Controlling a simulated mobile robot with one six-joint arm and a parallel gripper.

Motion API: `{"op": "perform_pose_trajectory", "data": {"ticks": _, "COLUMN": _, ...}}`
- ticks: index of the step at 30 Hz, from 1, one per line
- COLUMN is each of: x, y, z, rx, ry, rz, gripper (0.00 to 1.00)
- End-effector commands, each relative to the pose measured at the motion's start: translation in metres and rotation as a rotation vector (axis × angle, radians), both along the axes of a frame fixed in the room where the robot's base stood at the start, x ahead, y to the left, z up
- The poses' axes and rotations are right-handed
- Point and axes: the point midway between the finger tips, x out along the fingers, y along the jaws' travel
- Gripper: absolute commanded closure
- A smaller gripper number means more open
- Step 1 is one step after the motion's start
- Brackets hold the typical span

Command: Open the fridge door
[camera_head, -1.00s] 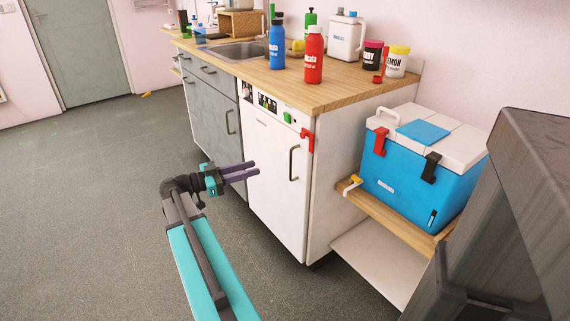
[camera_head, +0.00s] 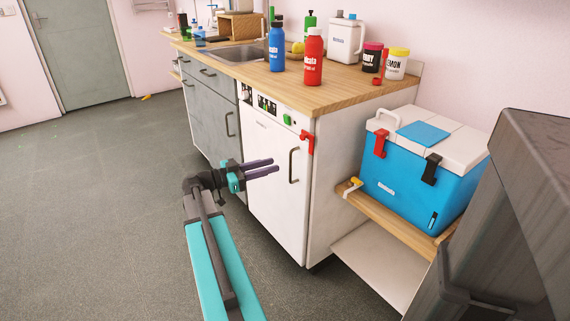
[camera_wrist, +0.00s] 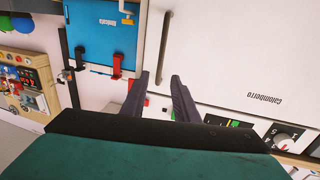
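The white fridge door (camera_head: 268,190) is closed, at the front of the counter's near end. Its dark vertical handle (camera_head: 294,165) is on the door's right side. My gripper (camera_head: 276,165) is in front of the door, just left of the handle in the head view. Its two purple fingers are apart with nothing between them. In the wrist view the handle (camera_wrist: 165,47) lies beyond the fingertips (camera_wrist: 160,78), in line with the gap between them. I see no contact with the handle. A red latch-like piece (camera_head: 307,142) sits at the door's upper right corner.
A blue cooler (camera_head: 411,188) stands on a wooden shelf (camera_head: 395,223) to the right. Bottles and jars stand on the wooden countertop (camera_head: 330,92). A dark appliance-like body (camera_head: 525,200) fills the right edge. The floor (camera_head: 90,210) on the left is clear.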

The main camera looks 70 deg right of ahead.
Motion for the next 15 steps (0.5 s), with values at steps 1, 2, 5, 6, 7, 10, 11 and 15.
{"op": "perform_pose_trajectory", "data": {"ticks": 1, "x": -0.006, "y": -0.005, "z": -0.001, "rx": 0.000, "ry": 0.000, "rz": -0.003, "gripper": 0.73}}
{"op": "perform_pose_trajectory", "data": {"ticks": 2, "x": -0.009, "y": -0.008, "z": -0.001, "rx": 0.000, "ry": 0.000, "rz": -0.004, "gripper": 0.73}}
{"op": "perform_pose_trajectory", "data": {"ticks": 5, "x": -0.018, "y": -0.018, "z": -0.001, "rx": 0.000, "ry": 0.000, "rz": -0.003, "gripper": 0.73}}
{"op": "perform_pose_trajectory", "data": {"ticks": 6, "x": -0.022, "y": -0.022, "z": -0.001, "rx": 0.000, "ry": 0.000, "rz": -0.003, "gripper": 0.73}}
{"op": "perform_pose_trajectory", "data": {"ticks": 7, "x": -0.025, "y": -0.025, "z": -0.001, "rx": 0.000, "ry": 0.000, "rz": -0.003, "gripper": 0.73}}
{"op": "perform_pose_trajectory", "data": {"ticks": 10, "x": -0.033, "y": -0.034, "z": -0.001, "rx": 0.000, "ry": 0.000, "rz": -0.003, "gripper": 0.73}}
{"op": "perform_pose_trajectory", "data": {"ticks": 11, "x": -0.035, "y": -0.036, "z": -0.001, "rx": 0.000, "ry": 0.000, "rz": -0.003, "gripper": 0.73}}
{"op": "perform_pose_trajectory", "data": {"ticks": 15, "x": -0.043, "y": -0.044, "z": 0.000, "rx": 0.001, "ry": 0.001, "rz": -0.001, "gripper": 0.73}}
